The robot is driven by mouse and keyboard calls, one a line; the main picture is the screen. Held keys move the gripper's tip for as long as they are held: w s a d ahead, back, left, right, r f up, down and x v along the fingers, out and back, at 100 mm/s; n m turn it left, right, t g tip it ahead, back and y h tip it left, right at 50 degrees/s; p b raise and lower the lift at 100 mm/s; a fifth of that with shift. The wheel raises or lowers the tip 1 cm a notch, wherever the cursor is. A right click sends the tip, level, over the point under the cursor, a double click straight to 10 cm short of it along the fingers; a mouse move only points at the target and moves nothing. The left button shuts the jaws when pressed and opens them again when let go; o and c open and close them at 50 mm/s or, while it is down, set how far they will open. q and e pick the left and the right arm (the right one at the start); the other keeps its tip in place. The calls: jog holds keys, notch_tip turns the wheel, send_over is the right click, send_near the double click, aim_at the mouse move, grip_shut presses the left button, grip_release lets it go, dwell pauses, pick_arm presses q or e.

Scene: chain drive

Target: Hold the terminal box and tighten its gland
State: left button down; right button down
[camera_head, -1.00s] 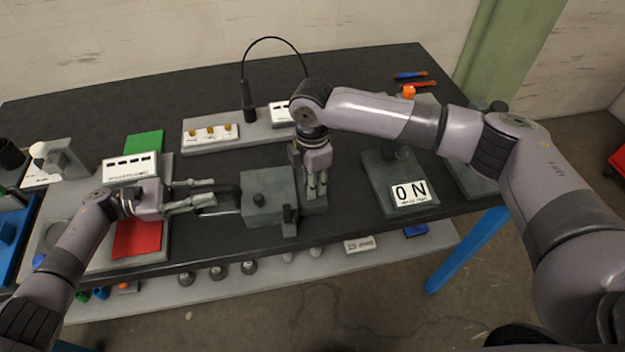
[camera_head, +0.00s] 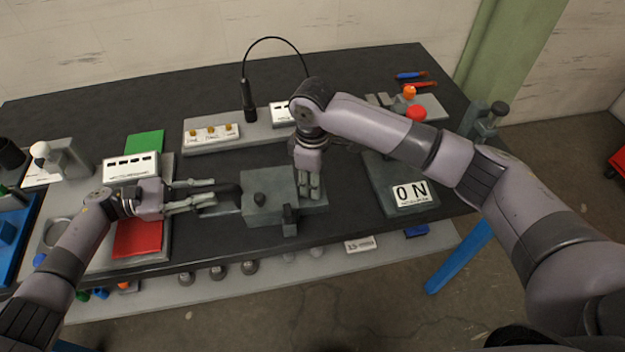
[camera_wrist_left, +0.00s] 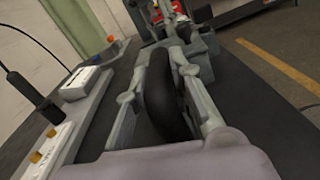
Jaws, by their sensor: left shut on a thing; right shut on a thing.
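In the left wrist view this dark part (camera_wrist_left: 168,98) lies between the two fingers. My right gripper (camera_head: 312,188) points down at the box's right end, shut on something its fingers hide. The gland cannot be made out.
A dark upright post (camera_head: 290,220) stands at the box's front. An ON sign (camera_head: 410,193) sits on a grey plate to the right. Behind are a grey strip with yellow knobs (camera_head: 211,132) and a cabled black stick (camera_head: 248,101).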

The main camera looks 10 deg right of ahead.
jog(key=shift+w+a+r, duration=0.1)
jog(key=shift+a+r, duration=0.05)
jog(key=shift+a, duration=0.1)
dwell(0.3)
jog(key=c, duration=1.7)
grip_release()
jog(key=shift+o, duration=0.6)
jog(key=shift+d, duration=0.1)
